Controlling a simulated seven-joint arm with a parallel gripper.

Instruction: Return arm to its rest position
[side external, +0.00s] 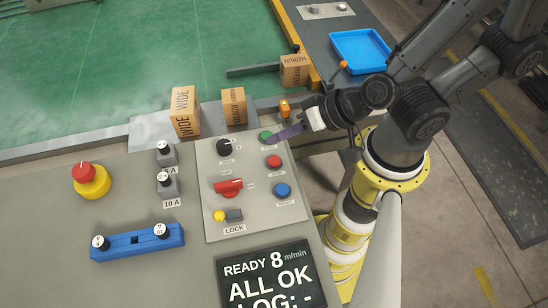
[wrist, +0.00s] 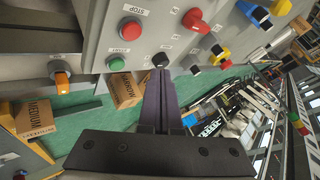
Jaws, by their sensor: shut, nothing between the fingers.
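My gripper (side external: 284,134) is over the upper right of the grey control panel (side external: 245,160) in the side view, close to the green button (side external: 265,136). Its dark purple fingers are shut together with nothing between them. In the wrist view my gripper (wrist: 160,80) points at the panel, with the black knob (wrist: 160,60) just past the fingertips and the green button (wrist: 116,64) to their left. I cannot tell whether the fingertips touch the panel. My arm reaches in from the upper right.
The panel also carries a red button (side external: 274,161), a blue button (side external: 282,190) and a red rotary switch (side external: 229,187). Cartons (side external: 185,112) stand by the green conveyor (side external: 110,60). An orange-capped post (side external: 285,108) is near my gripper. A blue tray (side external: 360,52) lies behind.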

